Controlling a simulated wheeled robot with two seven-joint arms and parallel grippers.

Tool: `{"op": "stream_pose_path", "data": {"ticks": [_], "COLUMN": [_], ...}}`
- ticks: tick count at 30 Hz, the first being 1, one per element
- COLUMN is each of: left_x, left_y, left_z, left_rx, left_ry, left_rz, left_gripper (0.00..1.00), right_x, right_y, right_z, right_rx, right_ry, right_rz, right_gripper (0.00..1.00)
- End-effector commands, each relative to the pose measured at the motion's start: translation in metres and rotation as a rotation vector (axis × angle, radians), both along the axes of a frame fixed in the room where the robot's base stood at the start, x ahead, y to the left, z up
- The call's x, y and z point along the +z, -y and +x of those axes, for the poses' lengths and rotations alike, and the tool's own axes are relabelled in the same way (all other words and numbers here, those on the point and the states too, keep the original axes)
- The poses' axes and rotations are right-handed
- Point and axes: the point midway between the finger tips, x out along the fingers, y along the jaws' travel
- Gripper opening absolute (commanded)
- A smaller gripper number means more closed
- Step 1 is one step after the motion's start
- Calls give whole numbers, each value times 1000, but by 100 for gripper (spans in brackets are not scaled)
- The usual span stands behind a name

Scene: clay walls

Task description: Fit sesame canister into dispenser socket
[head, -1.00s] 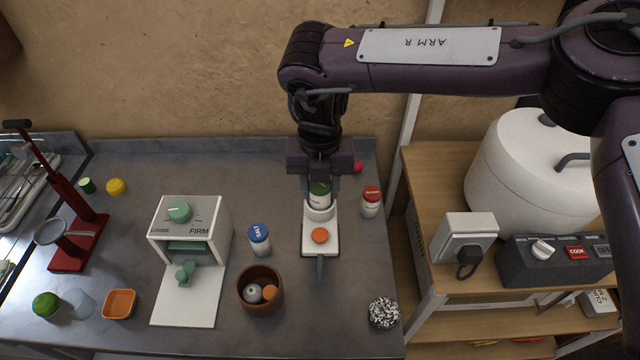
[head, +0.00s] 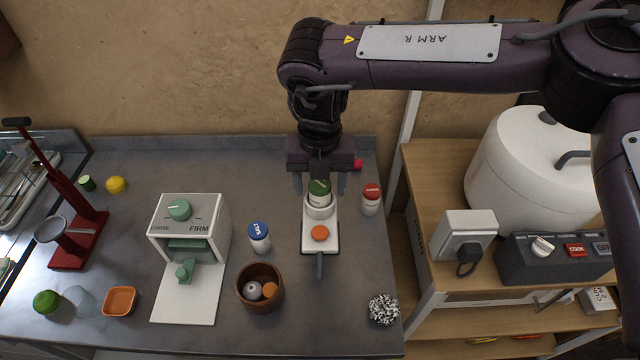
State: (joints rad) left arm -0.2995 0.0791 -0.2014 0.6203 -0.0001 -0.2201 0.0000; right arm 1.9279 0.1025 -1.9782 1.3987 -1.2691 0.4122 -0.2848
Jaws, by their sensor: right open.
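My right gripper (head: 320,184) reaches down over the canister from behind. Its fingers are open, one on each side of the canister's top. My left gripper is not in view.
A red-capped shaker (head: 370,199) stands right of the dispenser, a blue-capped salt shaker (head: 259,238) left of it. A brown bowl (head: 261,302) holds small balls. A white press (head: 190,230) stands further left. A speckled ball (head: 383,310) lies front right. The counter (head: 345,285) front of the dispenser is clear.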

Motion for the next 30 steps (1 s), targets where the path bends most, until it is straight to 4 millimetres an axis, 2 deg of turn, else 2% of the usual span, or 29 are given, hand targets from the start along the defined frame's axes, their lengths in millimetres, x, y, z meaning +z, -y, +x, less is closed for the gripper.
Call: {"op": "stream_pose_path", "data": {"ticks": [10, 15, 21, 30], "left_x": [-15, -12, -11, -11], "left_y": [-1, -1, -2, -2], "left_z": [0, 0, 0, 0], "left_rx": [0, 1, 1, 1], "left_ry": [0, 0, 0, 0], "left_rz": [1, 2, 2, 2], "left_gripper": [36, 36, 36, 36], "right_x": [70, 101, 114, 115], "right_y": [-1, 0, 0, 0], "right_z": [1, 1, 1, 0], "right_rx": [-1, -1, 0, 0], "right_ry": [5, 4, 2, 0], "right_rz": [3, 0, 0, 1], "right_gripper": [60, 60, 60, 60]}}
